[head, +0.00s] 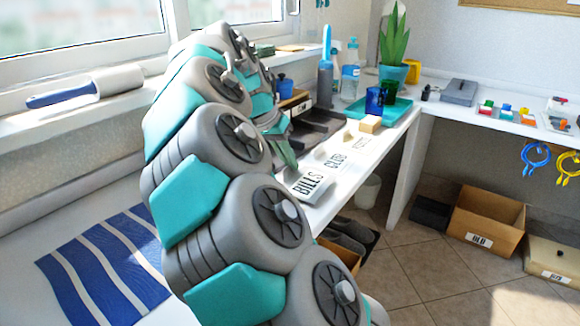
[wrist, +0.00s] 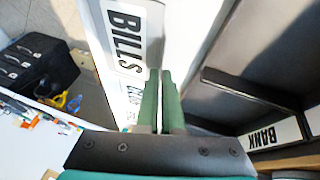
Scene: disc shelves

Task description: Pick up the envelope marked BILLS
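The white envelope marked BILLS (head: 307,184) lies near the front edge of the white counter in the head view, close to my gripper (head: 287,160). In the wrist view the BILLS envelope (wrist: 127,42) is at upper centre-left, its black letters running downward. My gripper's two green fingers (wrist: 161,76) point at its right edge, close together with a narrow pale gap between them. I cannot tell whether the envelope's edge is between the fingertips. A second white envelope marked CLUB (head: 336,162) lies just beyond it, and the fingers partly hide it in the wrist view.
A dark tray (head: 318,128) lies behind the envelopes; a BANK label (wrist: 270,136) shows at right in the wrist view. Boxes (head: 486,220) stand on the floor. A blue striped cloth (head: 105,268) lies at left.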

